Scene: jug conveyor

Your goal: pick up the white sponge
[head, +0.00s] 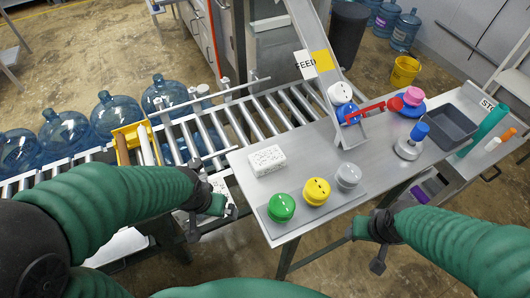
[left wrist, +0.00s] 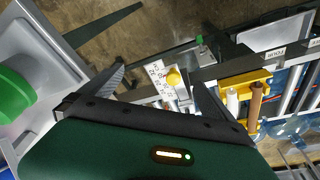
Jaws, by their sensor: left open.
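The white sponge (head: 266,160), a speckled white block, lies flat on the grey table (head: 310,150) near its left edge, behind the green button. My left gripper (head: 213,222) is open and empty, left of the table's edge and nearer to me than the sponge, apart from it. In the left wrist view its open fingers (left wrist: 158,76) have no sponge between them; I cannot make out the sponge there. My right gripper (head: 364,252) looks open and empty, in front of the table's near edge, well right of the sponge.
Green (head: 281,207), yellow (head: 316,191) and grey (head: 348,175) buttons stand on a plate near the sponge. The roller conveyor (head: 240,122) runs behind, with blue water jugs (head: 115,115) at left. A chute (head: 325,60) meets the table's back. A dark tray (head: 450,125) is at right.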

